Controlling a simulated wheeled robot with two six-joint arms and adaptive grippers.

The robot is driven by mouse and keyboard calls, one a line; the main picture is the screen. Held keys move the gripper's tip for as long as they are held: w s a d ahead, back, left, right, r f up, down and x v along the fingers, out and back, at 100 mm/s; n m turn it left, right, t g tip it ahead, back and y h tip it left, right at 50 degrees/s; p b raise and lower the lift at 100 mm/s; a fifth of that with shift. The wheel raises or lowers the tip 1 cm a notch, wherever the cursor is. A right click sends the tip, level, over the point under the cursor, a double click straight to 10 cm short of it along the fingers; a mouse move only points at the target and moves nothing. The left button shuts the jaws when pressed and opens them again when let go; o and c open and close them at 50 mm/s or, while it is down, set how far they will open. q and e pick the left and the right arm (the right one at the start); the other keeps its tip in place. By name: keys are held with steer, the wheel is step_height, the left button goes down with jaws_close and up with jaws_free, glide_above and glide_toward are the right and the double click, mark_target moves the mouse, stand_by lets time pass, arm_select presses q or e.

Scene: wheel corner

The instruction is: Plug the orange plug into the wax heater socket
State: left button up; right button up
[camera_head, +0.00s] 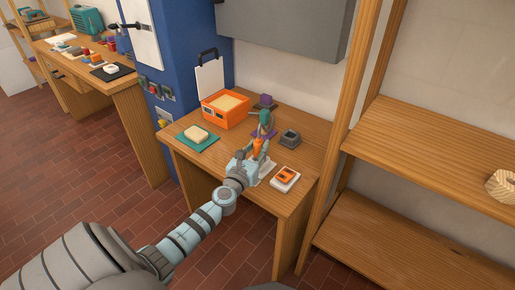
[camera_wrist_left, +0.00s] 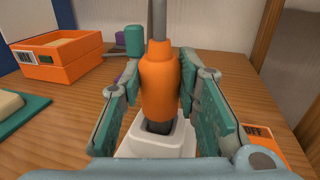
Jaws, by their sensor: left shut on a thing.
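The orange plug (camera_head: 257,145) stands upright above the table, with a grey cable rising from its top. In the left wrist view the plug (camera_wrist_left: 160,88) fills the space between the fingers of my left gripper (camera_wrist_left: 163,100), which is shut on it. Its dark lower end meets an opening in a white block (camera_wrist_left: 155,146); how deep it sits is hard to tell. My left gripper (camera_head: 254,153) also shows in the head view. The orange box with pale contents (camera_head: 213,112), probably the wax heater, stands behind with its lid raised; no socket on it is clearly visible. My right gripper is out of view.
A white and orange switch box (camera_head: 286,178), marked OFF in the wrist view, lies right of my gripper. A grey square container (camera_head: 290,138), a teal post (camera_head: 266,118) and a purple block (camera_head: 266,100) stand behind. A teal mat (camera_head: 187,139) lies left. A wooden upright (camera_head: 337,130) borders the right.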

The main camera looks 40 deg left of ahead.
arm_select(q)
steer(key=shift+f+b, duration=0.5)
steer(key=shift+f, duration=0.1)
steer(key=o, duration=1.3)
steer(key=shift+c, duration=0.2)
steer(key=v, duration=1.2)
